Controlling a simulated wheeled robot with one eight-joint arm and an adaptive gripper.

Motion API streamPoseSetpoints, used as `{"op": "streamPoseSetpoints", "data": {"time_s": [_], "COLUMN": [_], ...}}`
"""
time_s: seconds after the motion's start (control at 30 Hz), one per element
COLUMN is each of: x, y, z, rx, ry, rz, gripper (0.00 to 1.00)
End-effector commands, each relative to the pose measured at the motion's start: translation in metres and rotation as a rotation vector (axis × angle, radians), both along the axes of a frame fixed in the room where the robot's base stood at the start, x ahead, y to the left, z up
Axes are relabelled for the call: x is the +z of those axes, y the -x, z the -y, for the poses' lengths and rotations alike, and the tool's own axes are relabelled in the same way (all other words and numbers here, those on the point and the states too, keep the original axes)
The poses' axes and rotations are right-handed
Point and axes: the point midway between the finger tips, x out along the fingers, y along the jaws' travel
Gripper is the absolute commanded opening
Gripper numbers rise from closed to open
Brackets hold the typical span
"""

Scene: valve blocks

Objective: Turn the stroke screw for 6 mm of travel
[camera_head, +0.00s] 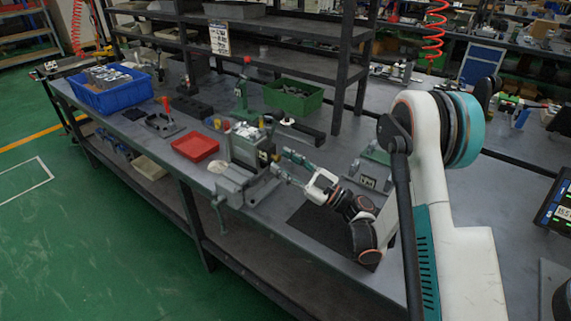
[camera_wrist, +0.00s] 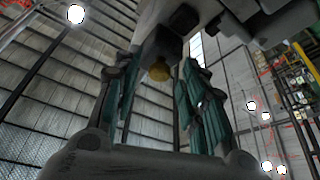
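In the head view a grey valve block (camera_head: 243,143) stands in a grey vise (camera_head: 235,188) on the bench. My gripper (camera_head: 280,163) reaches toward its right side. In the wrist view the dark underside of the block (camera_wrist: 225,22) fills the top. My gripper's teal fingers also show in the wrist view (camera_wrist: 154,64), apart, on either side of the screw head with visible gaps.
A red tray (camera_head: 195,147) lies left of the vise, with a blue crate (camera_head: 112,98) farther left. A green bin (camera_head: 293,97) is behind. A black-handled tool (camera_head: 300,129) lies near the block's top. Grey-green fixtures (camera_head: 368,177) stand to the right. Shelf posts rise behind the bench.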

Motion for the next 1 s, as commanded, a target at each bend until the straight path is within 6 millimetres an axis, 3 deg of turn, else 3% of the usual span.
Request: {"op": "streamPoseSetpoints", "data": {"time_s": [0.43, 1.0], "x": [0.01, 0.091], "y": [0.0, 0.0], "z": [0.0, 0.0], "rx": [0.0, 0.0], "ry": [-0.001, 0.0], "rz": [0.001, 0.0], "gripper": [0.41, 0.41]}}
